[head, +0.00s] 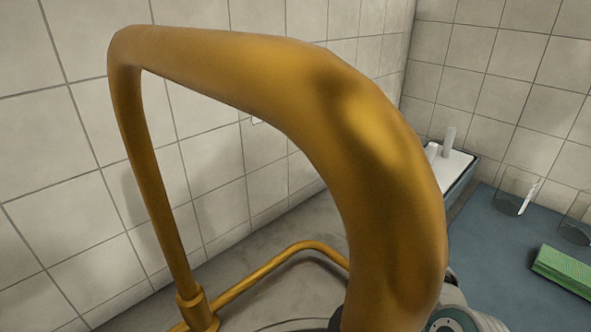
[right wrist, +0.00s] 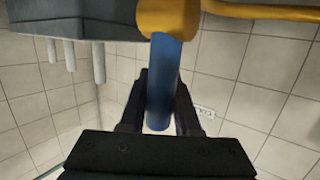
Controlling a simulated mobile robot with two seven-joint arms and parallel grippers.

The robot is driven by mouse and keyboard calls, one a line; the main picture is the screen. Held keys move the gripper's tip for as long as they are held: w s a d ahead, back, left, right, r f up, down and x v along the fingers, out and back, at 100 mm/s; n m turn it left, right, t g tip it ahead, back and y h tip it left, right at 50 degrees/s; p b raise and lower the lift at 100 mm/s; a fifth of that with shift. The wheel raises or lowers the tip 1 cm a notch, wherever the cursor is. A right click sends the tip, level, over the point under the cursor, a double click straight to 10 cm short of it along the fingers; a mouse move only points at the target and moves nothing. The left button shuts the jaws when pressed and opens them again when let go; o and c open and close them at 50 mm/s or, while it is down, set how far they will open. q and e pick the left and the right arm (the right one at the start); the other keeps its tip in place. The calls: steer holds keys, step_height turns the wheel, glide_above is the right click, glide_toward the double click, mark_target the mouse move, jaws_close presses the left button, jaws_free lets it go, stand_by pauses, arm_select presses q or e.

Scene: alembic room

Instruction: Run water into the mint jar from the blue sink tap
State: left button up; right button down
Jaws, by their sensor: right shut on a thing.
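A large gold tap pipe (head: 400,200) fills the middle of the head view, very close to the camera. Its thinner pipes (head: 155,180) run down at the left. In the right wrist view, a blue tap handle (right wrist: 167,62) sticks out of a gold fitting (right wrist: 168,18). My right gripper (right wrist: 160,98) is shut on this blue handle, with one finger on each side. I cannot see the mint jar in either view, nor any running water. My left gripper is not in view.
A blue worktop (head: 490,245) lies at the right, with clear glassware (head: 512,190) and a green block-like thing (head: 565,268) on it. A pale tray (head: 456,165) with white cylinders stands at the back. Tiled walls (head: 70,150) close off the left and back.

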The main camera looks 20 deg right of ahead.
steer(key=c, duration=0.6)
jaws_free()
steer(key=p+v, duration=0.2)
steer(key=v, duration=0.8)
steer(key=shift+w, duration=0.1)
